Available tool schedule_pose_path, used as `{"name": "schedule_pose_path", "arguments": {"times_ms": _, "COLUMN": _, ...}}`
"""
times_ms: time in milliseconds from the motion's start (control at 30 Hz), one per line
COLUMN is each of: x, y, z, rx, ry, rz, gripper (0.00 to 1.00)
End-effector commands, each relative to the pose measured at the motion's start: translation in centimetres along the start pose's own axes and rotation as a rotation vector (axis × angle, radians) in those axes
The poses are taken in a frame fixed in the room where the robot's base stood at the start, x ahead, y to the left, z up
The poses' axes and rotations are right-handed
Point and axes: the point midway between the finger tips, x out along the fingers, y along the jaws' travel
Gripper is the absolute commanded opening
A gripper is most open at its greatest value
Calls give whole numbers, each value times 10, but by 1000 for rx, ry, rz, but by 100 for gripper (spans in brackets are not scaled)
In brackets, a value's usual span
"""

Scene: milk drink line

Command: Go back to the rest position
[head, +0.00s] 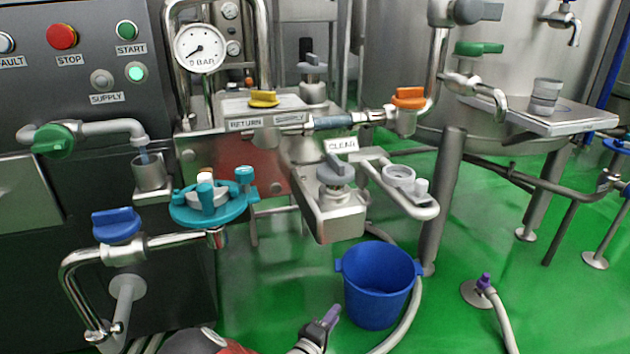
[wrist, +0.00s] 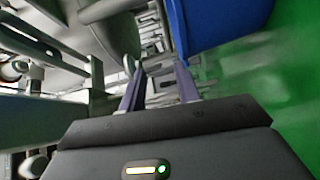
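My gripper (head: 331,316) shows at the bottom middle of the head view, with its purple fingertips pointing up and to the right. It is low, just left of and below the blue bucket (head: 376,290); the arm behind it is mostly cut off by the lower edge. In the wrist view my gripper (wrist: 158,80) has its two fingers apart with a gap between them. Nothing is seen held in the gap. The blue bucket also shows in the wrist view (wrist: 215,22), at the upper right, beside the right finger.
The control panel (head: 75,60) and a blue-handled valve (head: 117,225) stand at the left. A bench part with a CLEAR label (head: 341,145) lies above the bucket. A hose with a purple tip (head: 485,283) rises at the right. Green floor (head: 560,310) is open at the lower right.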

Motion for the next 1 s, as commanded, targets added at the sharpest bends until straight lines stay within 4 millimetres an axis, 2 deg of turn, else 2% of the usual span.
{"name": "schedule_pose_path", "arguments": {"times_ms": 267, "x": 12, "y": 68, "z": 49, "rx": 88, "ry": -304, "rz": -91, "gripper": 33}}
{"name": "schedule_pose_path", "arguments": {"times_ms": 467, "x": 6, "y": 132, "z": 105, "rx": 194, "ry": -599, "rz": -268, "gripper": 33}}
{"name": "schedule_pose_path", "arguments": {"times_ms": 600, "x": -9, "y": 173, "z": 139, "rx": 284, "ry": -751, "rz": -427, "gripper": 33}}
{"name": "schedule_pose_path", "arguments": {"times_ms": 733, "x": -29, "y": 209, "z": 165, "rx": 382, "ry": -842, "rz": -585, "gripper": 33}}
{"name": "schedule_pose_path", "arguments": {"times_ms": 1000, "x": -79, "y": 283, "z": 201, "rx": 624, "ry": -859, "rz": -894, "gripper": 33}}
